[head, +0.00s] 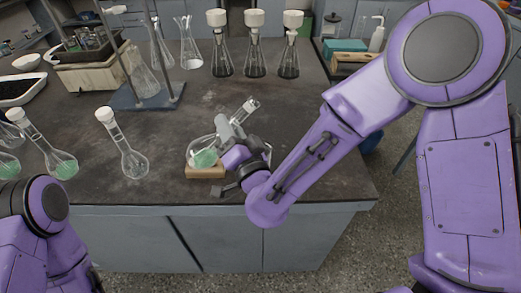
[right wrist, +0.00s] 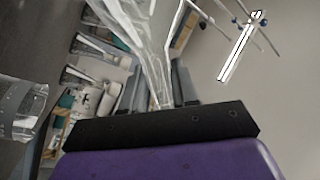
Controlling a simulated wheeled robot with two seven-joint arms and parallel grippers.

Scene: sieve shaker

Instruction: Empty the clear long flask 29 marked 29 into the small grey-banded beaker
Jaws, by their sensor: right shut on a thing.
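A clear long-necked flask (head: 250,105) is tilted, its neck running up and to the right. My right gripper (head: 231,131) is shut on it along the neck. Its glass also rises from the gripper in the right wrist view (right wrist: 149,45). Clear rounded glass with pale green contents (head: 203,153) shows at the lower left of the gripper, over a wooden block; I cannot tell whether the green is in the flask or in glass behind it. The number 29 cannot be read. My left gripper is out of view.
White-stoppered flasks stand at the left, one clear (head: 130,160) and one with green liquid (head: 61,164). A stand with a blue base (head: 140,97) is behind them. Flasks with white tops (head: 255,60) line the back. The wooden block (head: 205,172) sits near the bench's front edge.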

